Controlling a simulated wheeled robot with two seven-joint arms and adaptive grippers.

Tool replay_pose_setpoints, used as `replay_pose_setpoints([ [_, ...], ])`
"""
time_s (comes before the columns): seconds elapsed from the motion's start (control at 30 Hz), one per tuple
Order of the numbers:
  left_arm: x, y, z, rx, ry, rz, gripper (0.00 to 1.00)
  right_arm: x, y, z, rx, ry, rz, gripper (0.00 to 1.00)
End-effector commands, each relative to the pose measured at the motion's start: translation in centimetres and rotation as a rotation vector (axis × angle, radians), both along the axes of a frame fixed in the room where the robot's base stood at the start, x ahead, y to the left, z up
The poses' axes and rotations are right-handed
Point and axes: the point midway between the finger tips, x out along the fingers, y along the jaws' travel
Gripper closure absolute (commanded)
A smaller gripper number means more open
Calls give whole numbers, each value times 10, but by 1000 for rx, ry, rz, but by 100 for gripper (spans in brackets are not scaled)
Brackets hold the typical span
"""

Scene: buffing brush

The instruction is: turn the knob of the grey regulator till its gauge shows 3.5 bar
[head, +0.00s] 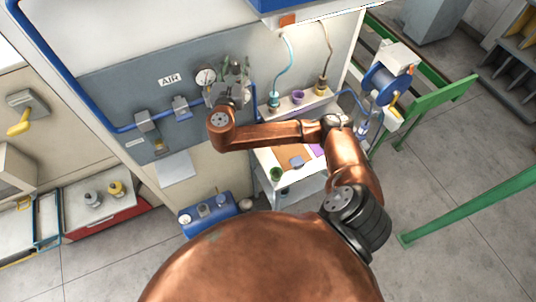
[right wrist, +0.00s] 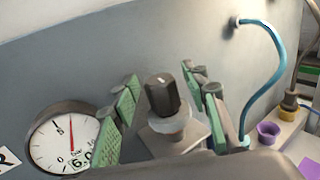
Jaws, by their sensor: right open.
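The regulator's dark knob (right wrist: 161,93) with a pale mark on its top stands out from a grey collar (right wrist: 170,130) on the grey panel. The round white gauge (right wrist: 70,140) sits left of it, its red needle pointing nearly straight up; its scale is too small to read exactly. The gauge also shows in the head view (head: 205,75). My right gripper (right wrist: 166,98) is open, its green-padded fingers on either side of the knob with a gap visible on both sides. In the head view my right gripper (head: 236,68) is at the panel and partly hides the regulator. My left gripper is not in view.
A blue pipe (head: 122,127) with grey fittings runs along the panel. A teal hose (right wrist: 273,70) and a shelf with a purple cup (right wrist: 268,134) lie to the right. A blue reel (head: 382,84) and green frame (head: 437,95) stand farther right.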

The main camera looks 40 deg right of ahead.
Motion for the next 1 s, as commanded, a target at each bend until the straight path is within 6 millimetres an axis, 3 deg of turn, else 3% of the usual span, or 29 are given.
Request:
replay_pose_setpoints([
  [0.1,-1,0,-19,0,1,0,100,-2,-2,-4,-4,0,95,59],
  [0.7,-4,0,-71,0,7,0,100,-3,-1,-3,-4,3,509,59],
  [1.0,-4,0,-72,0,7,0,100,-60,17,0,2,2,505,59],
])
